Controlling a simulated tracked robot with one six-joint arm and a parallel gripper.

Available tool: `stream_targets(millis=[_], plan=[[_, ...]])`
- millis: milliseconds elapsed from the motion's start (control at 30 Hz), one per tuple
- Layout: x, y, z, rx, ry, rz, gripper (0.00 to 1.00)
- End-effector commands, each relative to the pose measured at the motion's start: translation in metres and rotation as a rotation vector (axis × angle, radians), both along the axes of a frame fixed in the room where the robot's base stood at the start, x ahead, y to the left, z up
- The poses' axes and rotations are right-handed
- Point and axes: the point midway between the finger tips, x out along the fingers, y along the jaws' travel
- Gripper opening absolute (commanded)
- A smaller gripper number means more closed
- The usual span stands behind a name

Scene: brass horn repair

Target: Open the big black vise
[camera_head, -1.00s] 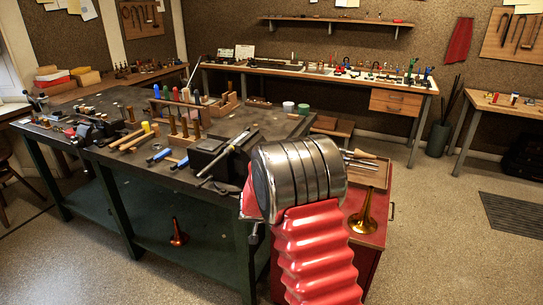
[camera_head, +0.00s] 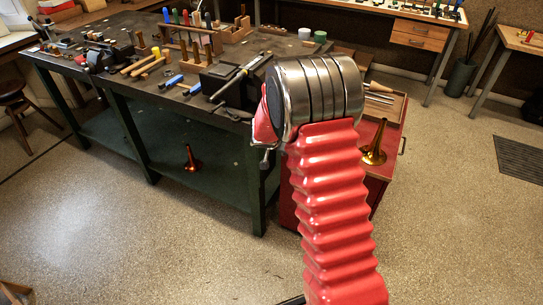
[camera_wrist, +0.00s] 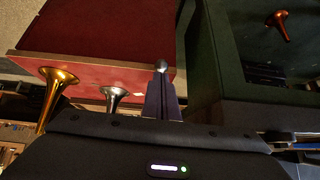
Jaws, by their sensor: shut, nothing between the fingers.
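The big black vise (camera_head: 228,86) sits at the near right corner of the dark green workbench (camera_head: 150,100) in the head view, with a long silvery rod lying across its top. My arm's metal joint hides its right side. A small metal bar with a knob (camera_head: 265,159) hangs beside the bench corner, below the vise; I cannot tell if it is the vise handle. In the wrist view, which looks upside down, my gripper (camera_wrist: 163,78) is shut and empty. A silvery round knob (camera_wrist: 162,65) shows at its fingertips; I cannot tell if they touch.
A red cabinet (camera_head: 377,165) stands right of the bench, with a brass horn (camera_head: 374,145) on it. Another horn (camera_head: 192,158) stands on the bench's lower shelf. Hammers, files and a smaller vise (camera_head: 98,57) crowd the bench top. The floor in front is mostly clear.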

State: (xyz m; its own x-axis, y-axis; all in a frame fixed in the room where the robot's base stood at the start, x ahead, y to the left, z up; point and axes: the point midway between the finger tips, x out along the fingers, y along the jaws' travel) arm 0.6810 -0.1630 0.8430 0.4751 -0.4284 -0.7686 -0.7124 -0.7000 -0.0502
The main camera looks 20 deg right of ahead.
Motion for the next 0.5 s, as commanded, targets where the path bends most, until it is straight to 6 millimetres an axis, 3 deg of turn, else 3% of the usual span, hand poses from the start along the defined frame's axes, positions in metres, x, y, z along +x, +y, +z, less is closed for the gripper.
stream_targets(millis=[233, 500], plan=[[-0.019, 0.019, 0.010, 0.000, 0.000, 0.001, 0.00], [-0.046, 0.046, -0.007, 0.000, 0.003, 0.003, 0.00]])
